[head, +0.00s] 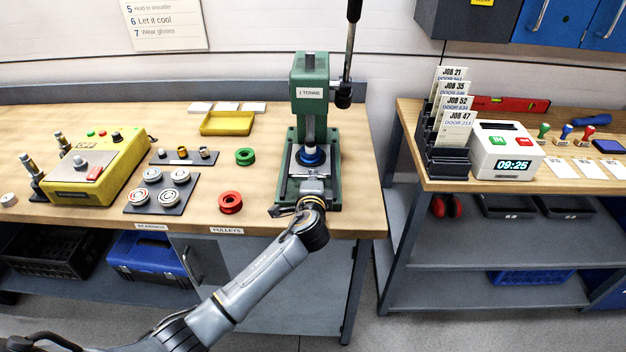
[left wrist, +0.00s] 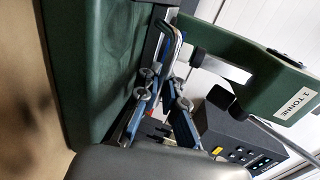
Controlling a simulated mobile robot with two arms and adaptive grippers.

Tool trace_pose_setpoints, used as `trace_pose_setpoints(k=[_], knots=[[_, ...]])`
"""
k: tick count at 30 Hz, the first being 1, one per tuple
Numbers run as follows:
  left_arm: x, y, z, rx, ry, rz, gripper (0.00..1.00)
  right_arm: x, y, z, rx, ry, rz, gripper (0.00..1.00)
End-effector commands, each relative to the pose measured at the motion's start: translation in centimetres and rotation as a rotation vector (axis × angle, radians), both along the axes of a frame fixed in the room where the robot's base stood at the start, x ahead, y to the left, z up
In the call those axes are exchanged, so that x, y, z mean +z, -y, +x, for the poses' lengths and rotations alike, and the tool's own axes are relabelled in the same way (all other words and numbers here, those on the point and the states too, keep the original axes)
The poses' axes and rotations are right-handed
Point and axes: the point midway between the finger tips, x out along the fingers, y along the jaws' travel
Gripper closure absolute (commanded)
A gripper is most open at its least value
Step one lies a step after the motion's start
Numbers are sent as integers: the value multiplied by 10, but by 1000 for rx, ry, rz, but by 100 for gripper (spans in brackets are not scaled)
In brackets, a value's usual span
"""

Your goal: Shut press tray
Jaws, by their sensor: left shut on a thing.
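The green press (head: 311,85), labelled "1 TONNE", stands at the right end of the workbench. In the left wrist view, my left gripper's fingers (left wrist: 168,92) close around the bent metal handle (left wrist: 174,38), beside the green base (left wrist: 90,65). My right gripper is not in view.
A red pulley (head: 230,202) and a green pulley (head: 245,156) lie left of the press. A yellow tray (head: 227,123), a bearing board (head: 162,191) and a yellow control box (head: 95,170) stand farther left. A gap separates the right bench (head: 560,178). The press lever (head: 350,50) rises upright.

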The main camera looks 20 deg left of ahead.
Motion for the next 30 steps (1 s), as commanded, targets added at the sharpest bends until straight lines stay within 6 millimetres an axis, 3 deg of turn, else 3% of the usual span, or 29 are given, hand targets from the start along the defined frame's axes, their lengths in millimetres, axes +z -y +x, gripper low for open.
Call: trace_pose_setpoints(k=[1,2,3,16,30], knots=[[2,0,0,-1,4,0,100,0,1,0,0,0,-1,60],[2,0,0,-1,4,0,88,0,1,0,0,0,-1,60],[2,0,0,-1,4,0,84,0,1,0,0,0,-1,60],[2,3,-9,-1,1,0,84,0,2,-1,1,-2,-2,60],[21,28,-94,-3,2,-2,84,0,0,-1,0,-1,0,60]])
